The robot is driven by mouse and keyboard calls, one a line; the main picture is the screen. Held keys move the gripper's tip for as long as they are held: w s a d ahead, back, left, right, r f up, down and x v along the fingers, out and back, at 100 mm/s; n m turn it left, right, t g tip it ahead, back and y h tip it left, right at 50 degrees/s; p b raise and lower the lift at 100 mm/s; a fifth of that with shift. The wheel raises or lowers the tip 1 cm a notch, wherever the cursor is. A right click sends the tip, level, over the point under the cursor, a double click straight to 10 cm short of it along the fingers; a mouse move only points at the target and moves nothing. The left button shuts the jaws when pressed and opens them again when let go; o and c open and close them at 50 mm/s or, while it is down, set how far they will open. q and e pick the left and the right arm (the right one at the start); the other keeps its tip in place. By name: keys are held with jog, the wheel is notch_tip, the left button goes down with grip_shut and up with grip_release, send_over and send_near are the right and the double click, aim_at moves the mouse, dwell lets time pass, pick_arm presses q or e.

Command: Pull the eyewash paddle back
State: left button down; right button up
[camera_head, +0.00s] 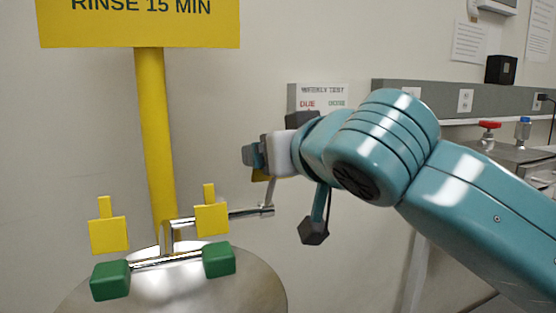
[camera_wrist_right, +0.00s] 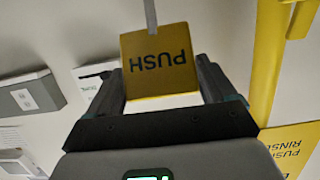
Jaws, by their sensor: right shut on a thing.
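The yellow eyewash paddle (camera_wrist_right: 160,58), marked PUSH, lies between the two dark fingers of my right gripper (camera_wrist_right: 160,78) in the right wrist view. The gripper is shut on it, and a thin grey stem (camera_wrist_right: 150,15) runs from the paddle's edge. In the head view my right gripper (camera_head: 254,157) comes in from the right and hides most of the paddle; only a yellow sliver (camera_head: 261,178) shows. The lever (camera_head: 270,198) runs down from there to the valve pipe (camera_head: 245,212). My left gripper is not in view.
The steel eyewash bowl (camera_head: 215,285) has green nozzle heads (camera_head: 110,280) and yellow caps (camera_head: 108,235). A yellow post (camera_head: 155,120) carries a yellow sign (camera_head: 140,25). At right are a grey rail (camera_head: 430,95) and a bench with red (camera_head: 489,126) and blue taps (camera_head: 523,128).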

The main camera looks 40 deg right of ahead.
jog(key=shift+s+f, duration=0.1)
jog(key=shift+f, duration=0.05)
jog(key=o, duration=1.3)
jog(key=shift+s, duration=0.1)
jog(key=shift+p+v, duration=1.15)
jog(key=shift+v, duration=7.05)
